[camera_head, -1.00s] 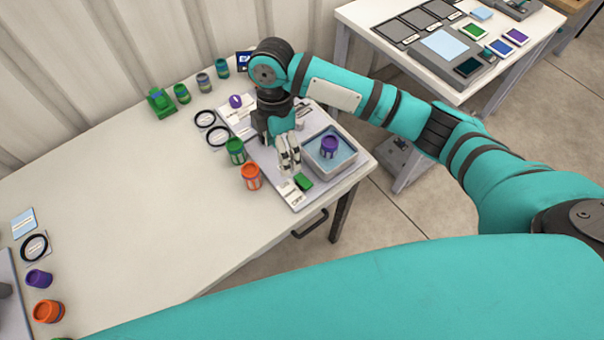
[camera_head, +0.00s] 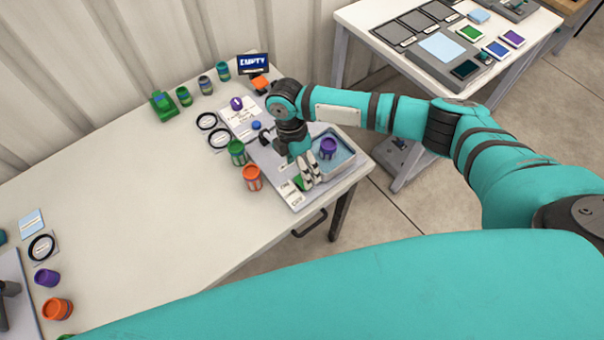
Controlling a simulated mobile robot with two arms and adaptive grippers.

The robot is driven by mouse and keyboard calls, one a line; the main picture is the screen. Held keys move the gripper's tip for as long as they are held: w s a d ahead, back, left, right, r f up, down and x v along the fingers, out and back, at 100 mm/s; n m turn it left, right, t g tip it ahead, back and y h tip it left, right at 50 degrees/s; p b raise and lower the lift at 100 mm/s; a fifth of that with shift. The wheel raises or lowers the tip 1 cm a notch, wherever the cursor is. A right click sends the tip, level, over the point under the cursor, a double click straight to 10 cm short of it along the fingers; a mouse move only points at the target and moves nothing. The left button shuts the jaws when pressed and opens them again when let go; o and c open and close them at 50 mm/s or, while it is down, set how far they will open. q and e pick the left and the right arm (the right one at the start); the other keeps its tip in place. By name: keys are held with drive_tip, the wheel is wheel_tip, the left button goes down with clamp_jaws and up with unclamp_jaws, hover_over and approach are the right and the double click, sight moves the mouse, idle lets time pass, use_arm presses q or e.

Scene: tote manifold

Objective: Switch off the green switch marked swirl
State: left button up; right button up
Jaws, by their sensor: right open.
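The green switch (camera_head: 298,183) sits near the front end of a grey panel (camera_head: 262,158) on the white table. Small white labels lie beside it, and their print is too small to read. My right gripper (camera_head: 311,183) points down over the front end of the panel, right at the switch, and partly covers it. Its jaws are open, with nothing seen between them. I cannot tell whether a finger touches the switch. My left gripper is not in view.
A grey tub (camera_head: 348,168) with a purple cup (camera_head: 328,148) in it stands close to the right of my gripper. A green cup (camera_head: 237,152) and an orange cup (camera_head: 252,177) stand to its left. A display (camera_head: 253,64) reads EMPTY. The table's middle is clear.

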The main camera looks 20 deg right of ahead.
drive_tip(key=shift+x, duration=2.15)
drive_tip(key=shift+c, duration=0.3)
